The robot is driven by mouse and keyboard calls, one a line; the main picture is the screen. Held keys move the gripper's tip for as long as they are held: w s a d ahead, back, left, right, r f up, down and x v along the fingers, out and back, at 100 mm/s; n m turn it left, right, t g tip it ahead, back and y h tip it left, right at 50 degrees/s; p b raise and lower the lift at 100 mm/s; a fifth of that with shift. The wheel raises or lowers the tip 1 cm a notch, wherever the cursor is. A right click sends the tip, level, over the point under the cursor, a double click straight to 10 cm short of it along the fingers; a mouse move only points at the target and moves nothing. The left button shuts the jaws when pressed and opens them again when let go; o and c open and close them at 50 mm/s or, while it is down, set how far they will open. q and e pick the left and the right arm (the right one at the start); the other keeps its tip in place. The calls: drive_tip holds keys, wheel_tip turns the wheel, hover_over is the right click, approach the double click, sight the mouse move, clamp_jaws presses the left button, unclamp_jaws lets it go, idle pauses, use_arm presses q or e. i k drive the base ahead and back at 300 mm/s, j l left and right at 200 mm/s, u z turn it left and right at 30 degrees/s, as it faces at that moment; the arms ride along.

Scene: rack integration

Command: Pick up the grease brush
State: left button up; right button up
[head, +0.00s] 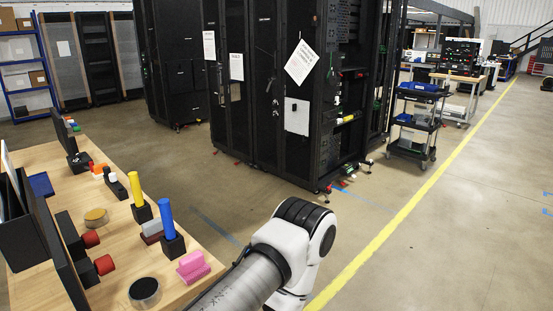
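The workbench (122,233) at the left holds several small tools, and I cannot tell for sure which is the grease brush. A yellow upright handle (134,186) and a blue upright handle (167,218) stand in black square holders. A grey and dark red block-like item (151,229) lies between them. A pink block-shaped item (193,267) lies near the bench's right edge. One of my white and grey arm links (285,250) comes in at the bottom centre, right of the bench. Neither gripper is visible.
Two round tins (145,291) and (96,217), black blocks with red knobs (104,265) and a black upright panel (60,254) crowd the bench. Black server racks (265,90) stand behind. A dark cart (415,125) is further right. Open floor lies right of the bench.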

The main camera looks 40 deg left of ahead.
sight(134, 180)
drive_tip(key=i+j+u, duration=0.1)
drive_tip(key=i+u, duration=0.7)
drive_tip(key=i, duration=0.2)
drive_tip(key=i+l+u, duration=0.35)
drive_tip(key=i, duration=0.15)
drive_tip(key=i+l+u, duration=0.25)
drive_tip(key=i+u, duration=0.15)
drive_tip(key=i+l+u, duration=0.4)
drive_tip(key=i+l, duration=0.05)
drive_tip(key=l, duration=0.05)
